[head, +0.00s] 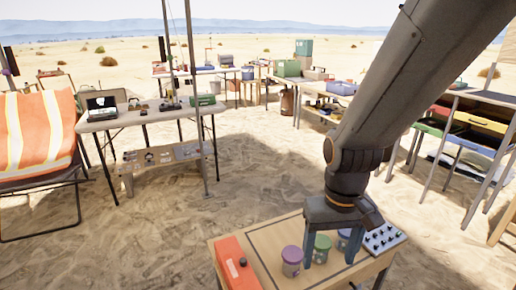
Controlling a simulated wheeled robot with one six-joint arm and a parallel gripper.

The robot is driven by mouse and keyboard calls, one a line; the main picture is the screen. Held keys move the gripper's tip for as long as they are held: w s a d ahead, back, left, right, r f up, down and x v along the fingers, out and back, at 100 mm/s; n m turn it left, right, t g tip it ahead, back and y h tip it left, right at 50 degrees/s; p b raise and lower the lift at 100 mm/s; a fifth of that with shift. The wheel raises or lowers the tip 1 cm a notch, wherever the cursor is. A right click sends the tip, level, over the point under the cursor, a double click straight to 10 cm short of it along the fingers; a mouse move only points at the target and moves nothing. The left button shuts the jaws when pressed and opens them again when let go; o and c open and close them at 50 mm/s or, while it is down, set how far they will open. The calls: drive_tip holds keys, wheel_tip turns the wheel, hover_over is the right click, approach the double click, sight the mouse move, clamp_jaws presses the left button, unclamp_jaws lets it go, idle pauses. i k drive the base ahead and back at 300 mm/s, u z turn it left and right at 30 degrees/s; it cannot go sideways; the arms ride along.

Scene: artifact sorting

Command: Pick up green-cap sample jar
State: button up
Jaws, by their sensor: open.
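The green-cap sample jar (322,247) stands upright on the small wooden table (262,237) at the bottom of the head view. My gripper (330,262) points down over this table and is open. In the picture one finger is to the left of the green-cap jar and the other to its right. I cannot tell whether either finger touches it. A purple-cap jar (291,262) stands just left of the left finger. A blue-cap jar (343,237) is partly hidden behind the right finger.
An orange case (232,262) lies on the table's left side, and a panel with dark knobs (383,240) at its right. Farther back are a laptop table (150,113), a thin pole (194,100), shelves (470,130) and an orange-vested chair (36,135). Open sand lies between.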

sight(318, 259)
drive_tip(key=u, duration=1.15)
drive_tip(key=k, duration=0.8)
drive_tip(key=z, duration=0.55)
drive_tip(key=i, duration=0.5)
